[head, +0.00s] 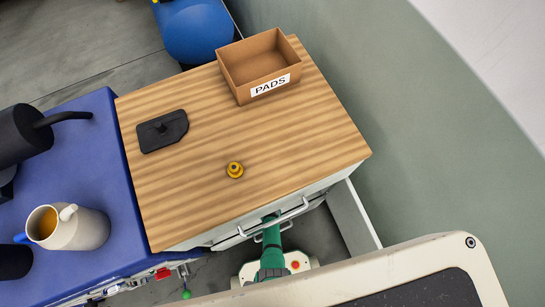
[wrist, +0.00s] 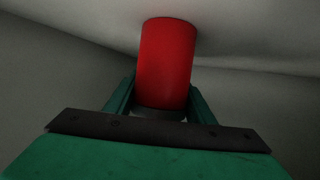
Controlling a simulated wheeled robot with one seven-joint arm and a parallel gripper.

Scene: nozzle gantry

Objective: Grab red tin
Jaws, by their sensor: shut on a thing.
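The red tin (wrist: 166,62) is a plain red cylinder, seen in the wrist view at the top middle. My gripper (wrist: 161,92) has its two green fingers on either side of the lower part of the tin and is shut on it. The tin stands up straight in the picture, with dim grey surfaces around it. What lies under the tin is hidden. In the head view the tin and my fingers are hidden; my green arm reaches in at the front of the wooden-topped cabinet (head: 290,125).
On the cabinet top are a cardboard box marked PADS (head: 238,72), a black plate with a knob (head: 172,141) and a small yellow knob (head: 235,170). A blue bench (head: 105,180) on the left holds a cream jug (head: 85,230). A white panel (head: 352,218) stands out at the cabinet's front right.

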